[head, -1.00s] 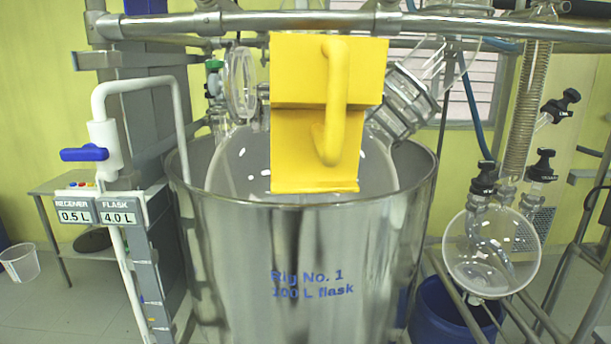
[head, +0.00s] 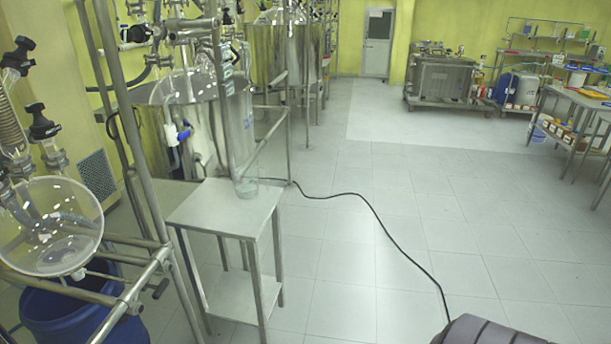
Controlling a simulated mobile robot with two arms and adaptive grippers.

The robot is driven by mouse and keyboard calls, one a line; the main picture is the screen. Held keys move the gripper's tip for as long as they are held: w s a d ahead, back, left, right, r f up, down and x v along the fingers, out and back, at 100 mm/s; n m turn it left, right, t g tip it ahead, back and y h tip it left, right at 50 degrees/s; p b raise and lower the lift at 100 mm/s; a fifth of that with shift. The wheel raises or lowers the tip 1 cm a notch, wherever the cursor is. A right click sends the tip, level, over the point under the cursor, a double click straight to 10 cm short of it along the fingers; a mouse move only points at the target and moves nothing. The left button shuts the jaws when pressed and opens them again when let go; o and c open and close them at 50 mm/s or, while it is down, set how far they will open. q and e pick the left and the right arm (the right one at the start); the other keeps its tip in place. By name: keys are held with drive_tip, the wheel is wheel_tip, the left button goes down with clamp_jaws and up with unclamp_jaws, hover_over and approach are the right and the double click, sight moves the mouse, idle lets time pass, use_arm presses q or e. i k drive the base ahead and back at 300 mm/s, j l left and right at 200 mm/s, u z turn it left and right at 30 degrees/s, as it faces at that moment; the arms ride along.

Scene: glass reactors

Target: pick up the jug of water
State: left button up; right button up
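A small clear container (head: 246,187) stands on the back edge of a small steel side table (head: 222,216). It looks like a glass jug or beaker with clear liquid, but it is too small to be sure that it is the jug of water. Neither of my grippers is in view.
A clear round flask (head: 50,228) hangs at the left above a blue drum (head: 75,305). Steel reactor vessels (head: 290,45) stand behind the table. A black cable (head: 385,228) crosses the floor. A bench (head: 590,100) stands far right. The middle floor is open.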

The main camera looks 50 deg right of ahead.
sight(244, 172)
drive_tip(key=z, duration=1.1)
drive_tip(key=i, duration=0.1)
